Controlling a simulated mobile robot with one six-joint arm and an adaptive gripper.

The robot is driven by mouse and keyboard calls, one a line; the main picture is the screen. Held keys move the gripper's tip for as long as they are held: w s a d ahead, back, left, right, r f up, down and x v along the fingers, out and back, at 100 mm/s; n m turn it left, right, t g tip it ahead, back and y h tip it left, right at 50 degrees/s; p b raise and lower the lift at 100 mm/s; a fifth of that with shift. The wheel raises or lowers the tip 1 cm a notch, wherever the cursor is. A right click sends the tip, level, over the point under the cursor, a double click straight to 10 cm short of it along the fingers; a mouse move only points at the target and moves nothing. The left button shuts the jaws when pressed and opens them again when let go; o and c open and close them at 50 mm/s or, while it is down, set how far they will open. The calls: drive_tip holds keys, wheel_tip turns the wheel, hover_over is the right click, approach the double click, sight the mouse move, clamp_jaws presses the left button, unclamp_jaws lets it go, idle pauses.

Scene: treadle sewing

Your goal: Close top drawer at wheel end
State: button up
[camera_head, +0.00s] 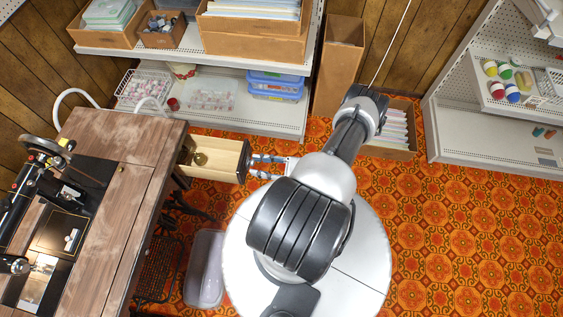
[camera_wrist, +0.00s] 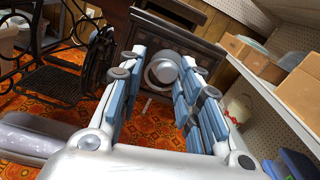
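The top drawer (camera_head: 222,160) sticks out from the right end of the wooden sewing table (camera_head: 112,175), its pale inside showing with a small brass-coloured round thing in it. My gripper (camera_head: 262,165) is at the drawer's outer front end, level with it. In the wrist view my gripper (camera_wrist: 162,88) has its blue-grey fingers spread apart, with a rounded grey knob or pull (camera_wrist: 162,70) showing between them against the dark drawer front (camera_wrist: 200,50). I cannot tell whether the fingers touch the drawer. The sewing machine's wheel (camera_head: 48,150) is at the table's far left.
A grey plastic bin (camera_head: 206,268) stands on the patterned floor below the drawer. White shelves (camera_head: 250,115) with boxes and tubs stand behind. A box of files (camera_head: 395,130) is beyond my arm. Open floor (camera_head: 470,230) lies to the right.

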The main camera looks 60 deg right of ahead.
drive_tip(key=v, duration=0.8)
drive_tip(key=shift+d+b, duration=0.3)
drive_tip(key=shift+d, duration=0.05)
